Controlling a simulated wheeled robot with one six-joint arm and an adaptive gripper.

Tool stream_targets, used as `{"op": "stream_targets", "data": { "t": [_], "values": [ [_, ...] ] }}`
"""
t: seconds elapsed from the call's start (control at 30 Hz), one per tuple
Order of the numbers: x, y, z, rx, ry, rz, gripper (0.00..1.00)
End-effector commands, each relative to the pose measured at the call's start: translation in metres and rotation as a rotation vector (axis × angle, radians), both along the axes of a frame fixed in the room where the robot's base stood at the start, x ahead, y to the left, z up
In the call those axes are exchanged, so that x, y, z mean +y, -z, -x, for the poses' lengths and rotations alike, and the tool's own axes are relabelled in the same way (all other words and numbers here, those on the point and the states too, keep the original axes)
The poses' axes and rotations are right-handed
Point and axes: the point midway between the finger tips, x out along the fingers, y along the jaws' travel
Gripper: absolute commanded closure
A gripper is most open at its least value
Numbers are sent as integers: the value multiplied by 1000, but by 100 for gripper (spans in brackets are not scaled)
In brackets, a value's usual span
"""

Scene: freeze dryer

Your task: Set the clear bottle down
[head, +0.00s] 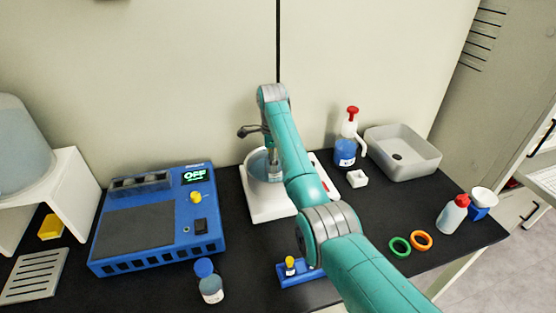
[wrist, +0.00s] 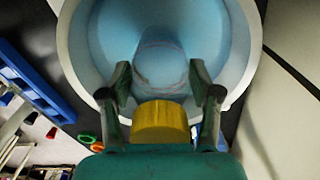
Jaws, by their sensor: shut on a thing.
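The clear bottle (wrist: 160,65) is between the fingers of my gripper (wrist: 160,78) in the wrist view, and its see-through body reaches into or over a round bowl with a light blue inside (wrist: 222,35). A yellow cap (wrist: 160,122) is at the near end of the bottle. My gripper is shut on the bottle. In the head view my gripper (head: 271,150) points down over the bowl on a white base (head: 265,207). The arm hides part of the bowl there. I cannot tell whether the bottle touches the bowl's bottom.
A blue device (head: 140,225) with an OFF display stands left. A blue-capped jar (head: 211,290) and a small blue rack (head: 296,279) are in front.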

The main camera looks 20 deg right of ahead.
Motion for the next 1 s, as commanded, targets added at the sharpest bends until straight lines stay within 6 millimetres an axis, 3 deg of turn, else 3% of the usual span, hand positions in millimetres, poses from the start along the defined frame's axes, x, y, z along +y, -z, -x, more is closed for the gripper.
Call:
{"op": "stream_targets", "data": {
  "t": [0.37, 0.4, 0.47, 0.83, 1.0],
  "values": [
    [3, 5, 0, -1, -1, 0, 78],
    [3, 5, 0, -1, -1, 0, 27],
    [3, 5, 0, -1, -1, 0, 12],
    [3, 3, 0, -1, -1, 0, 12],
    [-8, -15, -3, -5, -1, 0, 12]
  ]
}}
